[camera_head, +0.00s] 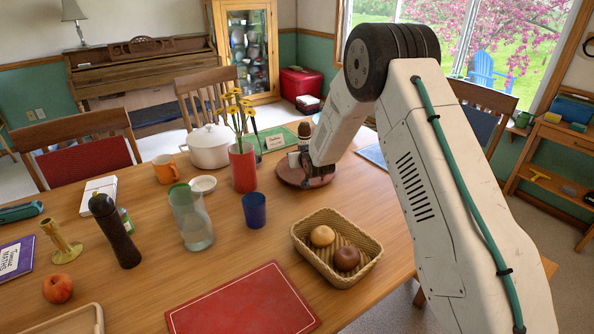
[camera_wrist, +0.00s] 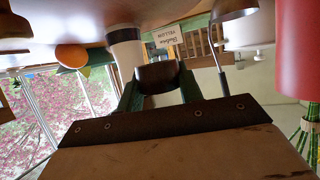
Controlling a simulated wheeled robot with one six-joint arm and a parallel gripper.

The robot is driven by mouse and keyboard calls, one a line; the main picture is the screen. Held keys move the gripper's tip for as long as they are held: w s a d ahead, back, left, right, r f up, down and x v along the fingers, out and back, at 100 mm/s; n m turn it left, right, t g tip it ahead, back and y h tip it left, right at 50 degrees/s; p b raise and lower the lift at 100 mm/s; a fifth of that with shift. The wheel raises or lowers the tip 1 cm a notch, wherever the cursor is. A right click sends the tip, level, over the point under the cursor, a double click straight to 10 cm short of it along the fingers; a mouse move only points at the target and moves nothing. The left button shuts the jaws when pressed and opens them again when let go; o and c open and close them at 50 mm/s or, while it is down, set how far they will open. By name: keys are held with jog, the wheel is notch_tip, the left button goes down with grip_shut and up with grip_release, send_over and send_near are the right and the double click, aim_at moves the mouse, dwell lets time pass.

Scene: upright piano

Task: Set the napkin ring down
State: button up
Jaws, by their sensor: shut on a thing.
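My gripper (camera_head: 308,168) is low over a round reddish-brown board (camera_head: 289,178) on the far side of the table, by its right part. In the wrist view, which looks upside down, the green jaws of my gripper (camera_wrist: 158,80) are shut on a dark brown band, the napkin ring (camera_wrist: 157,74). The ring sits between the fingertips. In the head view my wrist hides the ring, and I cannot tell whether it touches the board.
A red vase of yellow flowers (camera_head: 243,168) is left of the board. A blue cup (camera_head: 254,211) and a wicker basket (camera_head: 301,243) with two round items are nearer. Bare wood lies between the board and basket.

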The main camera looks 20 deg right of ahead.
aim_at(298, 175)
jog(key=shift+f, duration=3.05)
jog(key=shift+f, duration=0.1)
jog(key=o, duration=1)
jog(key=shift+c, duration=0.2)
